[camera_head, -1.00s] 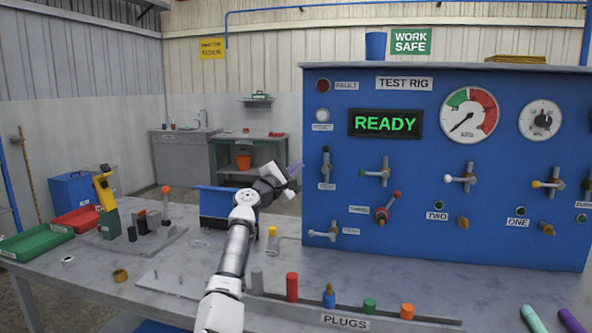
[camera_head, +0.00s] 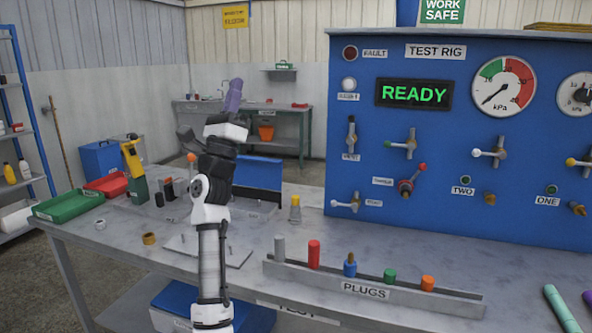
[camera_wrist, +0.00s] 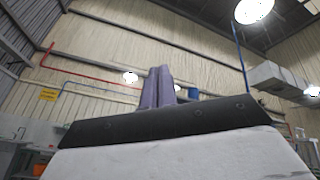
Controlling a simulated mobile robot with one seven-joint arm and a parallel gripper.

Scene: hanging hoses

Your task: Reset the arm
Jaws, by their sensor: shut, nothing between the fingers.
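My gripper (camera_head: 233,95) points upward above the bench, left of the blue test rig (camera_head: 455,150). Its purple fingers are together with nothing between them. In the wrist view the fingers (camera_wrist: 158,88) stand side by side against the wall and ceiling. My arm rises upright over the front of the bench and hides part of the blue bin behind it.
The grey bench (camera_head: 130,240) carries a plug rack (camera_head: 365,290) with several coloured plugs, a green tray (camera_head: 68,206), a red tray (camera_head: 106,184) and a yellow-and-green tool (camera_head: 135,170). Valve handles stick out from the rig's face. The air around my gripper looks clear.

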